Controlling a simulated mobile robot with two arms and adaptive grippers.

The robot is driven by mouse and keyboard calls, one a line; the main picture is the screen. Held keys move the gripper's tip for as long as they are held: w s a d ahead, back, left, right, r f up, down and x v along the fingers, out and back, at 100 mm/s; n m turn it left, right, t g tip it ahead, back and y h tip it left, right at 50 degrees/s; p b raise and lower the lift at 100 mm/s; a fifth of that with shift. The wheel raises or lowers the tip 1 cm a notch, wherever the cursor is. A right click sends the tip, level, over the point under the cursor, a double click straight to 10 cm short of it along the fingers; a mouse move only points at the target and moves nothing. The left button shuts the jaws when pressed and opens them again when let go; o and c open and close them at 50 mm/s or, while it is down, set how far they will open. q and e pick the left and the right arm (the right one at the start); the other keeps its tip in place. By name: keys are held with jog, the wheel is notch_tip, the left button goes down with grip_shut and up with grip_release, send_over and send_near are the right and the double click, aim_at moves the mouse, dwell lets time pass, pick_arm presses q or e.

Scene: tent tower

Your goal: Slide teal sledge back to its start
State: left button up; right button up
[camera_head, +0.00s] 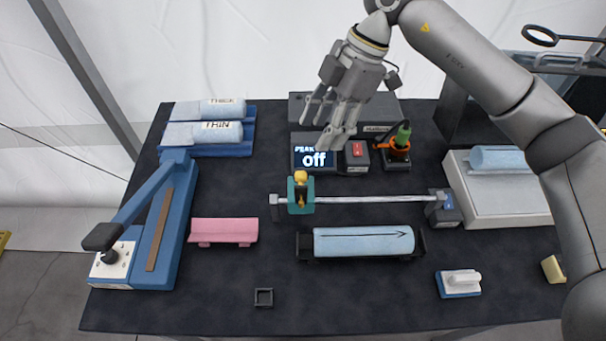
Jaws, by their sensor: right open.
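The teal sledge (292,197) with a yellow knob on top sits at the left end of a pale horizontal rail (370,199). The rail runs between a grey end post on the left and a blue-grey block (447,210) on the right. My right gripper (325,128) is open and empty. It hangs above the back of the table, up and to the right of the sledge and apart from it. My left gripper does not show.
A light blue roll (365,241) lies in front. A blue lever sealer (160,235), a pink holder (224,231) and a white box (500,204) flank it. The front middle is mostly clear.

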aim_at(303, 169)
jog(key=p+x, duration=0.3)
jog(key=x, duration=0.7)
jog(key=shift+f, duration=0.25)
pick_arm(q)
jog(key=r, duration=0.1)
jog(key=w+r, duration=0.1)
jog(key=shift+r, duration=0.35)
pick_arm(e)
jog(key=shift+s+a+f, duration=0.1)
jog(key=shift+f, duration=0.25)
grip_shut()
